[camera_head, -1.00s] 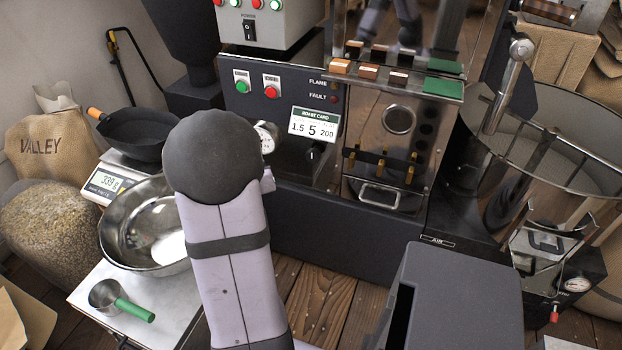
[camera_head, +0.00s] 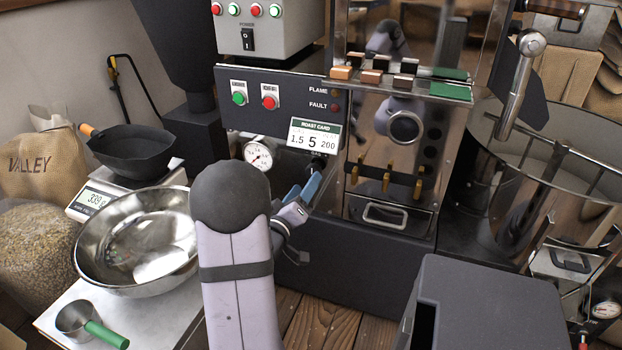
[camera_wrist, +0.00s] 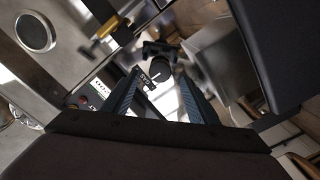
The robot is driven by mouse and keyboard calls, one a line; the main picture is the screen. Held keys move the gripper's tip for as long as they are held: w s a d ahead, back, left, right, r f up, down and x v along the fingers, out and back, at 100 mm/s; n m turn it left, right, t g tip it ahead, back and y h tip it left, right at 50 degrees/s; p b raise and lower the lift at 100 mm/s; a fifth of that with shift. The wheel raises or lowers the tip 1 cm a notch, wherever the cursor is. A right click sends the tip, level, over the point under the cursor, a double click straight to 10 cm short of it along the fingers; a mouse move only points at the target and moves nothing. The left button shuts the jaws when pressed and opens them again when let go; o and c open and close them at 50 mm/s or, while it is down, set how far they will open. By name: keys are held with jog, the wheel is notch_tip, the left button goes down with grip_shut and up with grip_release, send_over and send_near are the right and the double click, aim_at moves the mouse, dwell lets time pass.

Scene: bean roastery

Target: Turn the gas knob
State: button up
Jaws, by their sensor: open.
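The gas knob (camera_head: 317,163) is small and dark, on the roaster's black front panel just below the roast card (camera_head: 314,135). It is partly hidden by my gripper in the head view. In the wrist view the knob (camera_wrist: 160,70) is black with a white pointer line and shows between my fingertips, at or just beyond them. My gripper (camera_head: 313,182) is open, its blue-grey fingers pointing at the panel right by the knob. In the wrist view my gripper (camera_wrist: 160,82) has a finger on each side of the knob; I cannot tell whether either touches it.
A round pressure gauge (camera_head: 257,155) is left of the knob. Green (camera_head: 239,98) and red (camera_head: 270,102) buttons sit above. A metal drawer front with brass pieces (camera_head: 386,183) is close on the right. A steel bowl (camera_head: 137,240) stands at left, a dark grey box (camera_head: 490,305) at lower right.

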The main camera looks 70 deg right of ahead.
jog(key=shift+d+b, duration=0.55)
jog(key=shift+d, duration=2.2)
jog(key=shift+c, duration=0.5)
jog(key=c, duration=1)
